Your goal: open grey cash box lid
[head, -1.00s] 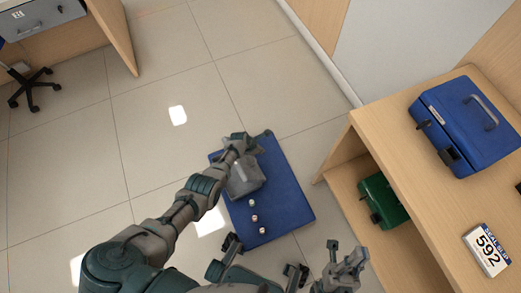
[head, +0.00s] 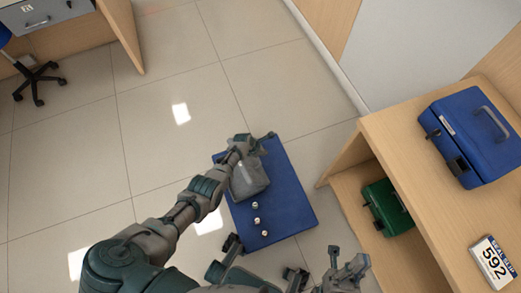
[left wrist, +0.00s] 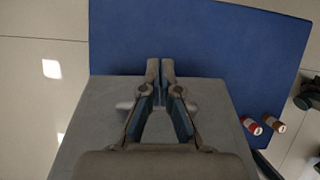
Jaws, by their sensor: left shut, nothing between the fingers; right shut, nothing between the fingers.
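The grey cash box (head: 249,181) stands on a blue mat (head: 290,208) on the floor, partly hidden by my left arm. Its lid looks down. In the left wrist view its grey top (left wrist: 88,135) fills the lower middle, with a lighter raised part, maybe a handle (left wrist: 124,106), partly hidden behind the fingers. My left gripper (head: 246,146) is at the box's far side in the head view. Its fingertips (left wrist: 160,66) are together and empty, over the box's edge; I cannot tell whether they touch it. My right gripper (head: 347,262) is shut and empty, low in the head view, away from the box.
Several small rolls (head: 256,220) lie on the mat beside the box. A wooden counter (head: 412,165) at right holds a blue cash box (head: 470,137), a number sign (head: 491,262) and, on its lower shelf, a green box (head: 387,207).

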